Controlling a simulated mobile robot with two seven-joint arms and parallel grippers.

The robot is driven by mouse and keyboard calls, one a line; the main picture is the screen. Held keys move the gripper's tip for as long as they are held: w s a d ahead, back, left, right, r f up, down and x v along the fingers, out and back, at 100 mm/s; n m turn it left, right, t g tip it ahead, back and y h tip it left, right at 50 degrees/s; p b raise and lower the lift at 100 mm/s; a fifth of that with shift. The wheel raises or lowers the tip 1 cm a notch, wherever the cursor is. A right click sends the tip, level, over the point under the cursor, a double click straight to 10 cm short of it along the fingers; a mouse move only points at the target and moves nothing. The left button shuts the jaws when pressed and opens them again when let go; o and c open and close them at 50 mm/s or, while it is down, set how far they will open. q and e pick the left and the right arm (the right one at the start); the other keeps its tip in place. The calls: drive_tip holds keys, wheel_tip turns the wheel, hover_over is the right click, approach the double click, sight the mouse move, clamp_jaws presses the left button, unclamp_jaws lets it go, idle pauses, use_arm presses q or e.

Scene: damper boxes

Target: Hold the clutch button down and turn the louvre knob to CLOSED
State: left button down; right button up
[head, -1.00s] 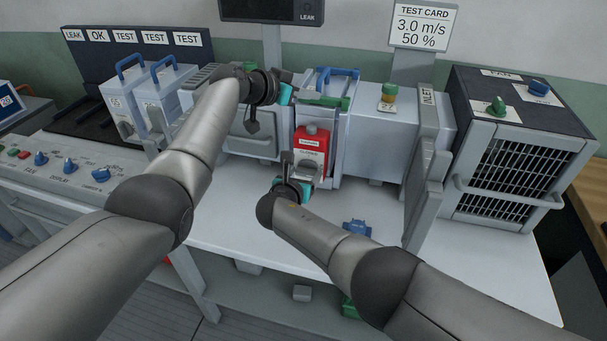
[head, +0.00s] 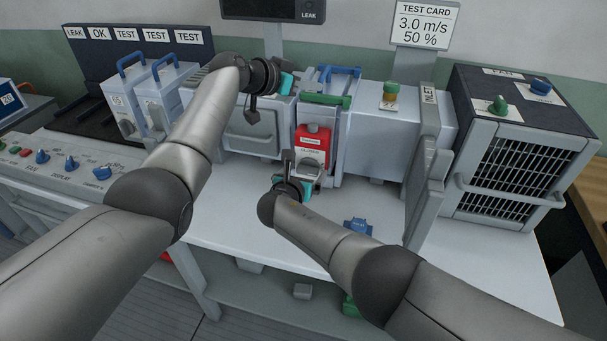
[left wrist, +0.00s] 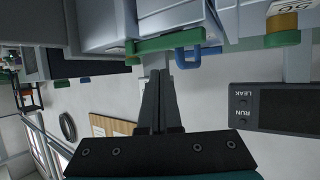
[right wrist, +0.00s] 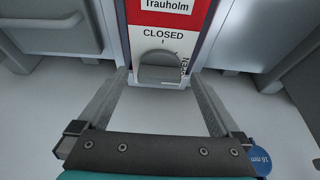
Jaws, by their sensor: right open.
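The red-fronted damper box (head: 312,143) stands in the middle of the bench, with a red button (head: 312,128) on top. Below its red label is a white plate marked CLOSED (right wrist: 163,33). The grey louvre knob (right wrist: 159,68) sits under that word, and its pointer direction is unclear. My right gripper (right wrist: 160,78) is open, with one finger on each side of the knob and visible gaps. In the head view it hides part of the knob. My left gripper (left wrist: 158,75) is shut and empty, above and left of the red button, near the green bar (head: 326,100).
The grey duct with a yellow-green knob (head: 390,96) and an upright inlet door (head: 427,190) stand to the right. A blue piece (head: 357,226) lies on the bench. Blue-handled boxes (head: 130,103) stand at left. The white bench front is mostly clear.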

drive_tip(key=shift+s+r, duration=0.1)
drive_tip(key=shift+s+a+p, duration=0.1)
drive_tip(key=shift+s+p, duration=0.1)
drive_tip(key=shift+p, duration=0.2)
drive_tip(key=p+v, duration=0.8)
drive_tip(key=v, duration=0.6)
drive_tip(key=shift+s, duration=0.3)
drive_tip(key=shift+a, duration=0.1)
